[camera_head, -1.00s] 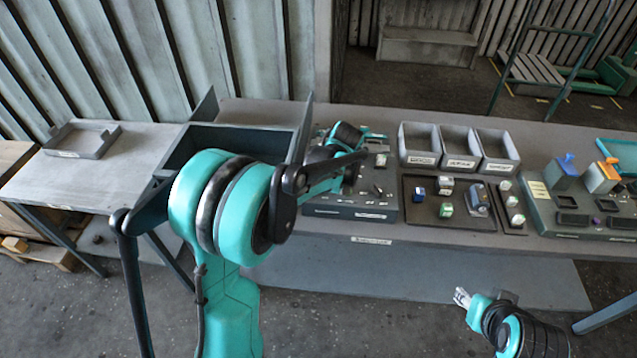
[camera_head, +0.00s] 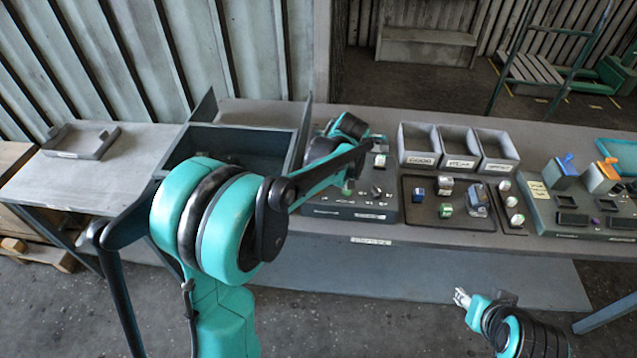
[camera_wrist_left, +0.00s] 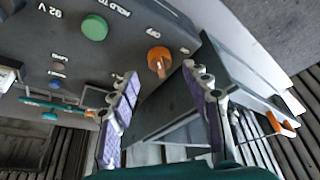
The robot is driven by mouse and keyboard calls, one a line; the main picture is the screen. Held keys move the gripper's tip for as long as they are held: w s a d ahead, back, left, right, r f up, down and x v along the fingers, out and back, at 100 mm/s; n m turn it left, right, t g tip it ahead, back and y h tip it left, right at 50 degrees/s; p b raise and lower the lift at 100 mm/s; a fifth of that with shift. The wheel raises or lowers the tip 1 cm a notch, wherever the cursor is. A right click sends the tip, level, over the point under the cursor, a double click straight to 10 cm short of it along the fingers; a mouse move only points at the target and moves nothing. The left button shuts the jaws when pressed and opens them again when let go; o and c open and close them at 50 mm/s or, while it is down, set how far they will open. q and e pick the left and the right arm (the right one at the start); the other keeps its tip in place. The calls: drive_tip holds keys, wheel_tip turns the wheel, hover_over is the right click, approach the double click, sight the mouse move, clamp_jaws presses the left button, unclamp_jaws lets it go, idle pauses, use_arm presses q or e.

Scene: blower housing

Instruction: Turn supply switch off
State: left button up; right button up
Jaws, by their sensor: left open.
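The orange round switch knob (camera_wrist_left: 159,61) sits on a dark grey panel (camera_wrist_left: 125,45) in the left wrist view, with a small OFF label beside it. My left gripper (camera_wrist_left: 161,76) is open, with its two purple-padded fingers on either side of the knob's line and their tips just short of it. I cannot tell whether the fingers touch the knob. In the head view the panel box (camera_head: 345,208) stands on the bench, and my left arm hides most of the gripper and knob. My right gripper (camera_head: 462,297) hangs in front of the bench, away from the panel.
A green round button (camera_wrist_left: 94,27) is on the same panel. Right of the box are grey bins (camera_head: 461,165), a dark tray (camera_head: 432,213) with small parts, and another box (camera_head: 567,215) with blue and orange pieces. An open grey bin (camera_head: 235,140) stands left of the panel.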

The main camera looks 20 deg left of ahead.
use_arm(q)
drive_tip(key=v, duration=0.8)
drive_tip(key=shift+d+r, duration=0.2)
drive_tip(key=shift+r, duration=0.1)
drive_tip(key=shift+s, duration=0.1)
drive_tip(key=s+d+f+m+t+h+b, duration=0.1)
drive_tip(key=s+d+f+m+t+h, duration=0.1)
drive_tip(key=s+m, duration=0.4)
drive_tip(key=s+d+f+m+t+h+b, duration=0.1)
drive_tip(key=s+f+m+t, duration=0.2)
drive_tip(key=s, duration=1.1)
drive_tip(key=shift+s+d+f+m+h+b, duration=0.4)
drive_tip(key=shift+f+m, duration=0.15)
drive_tip(key=shift+m, duration=1.15)
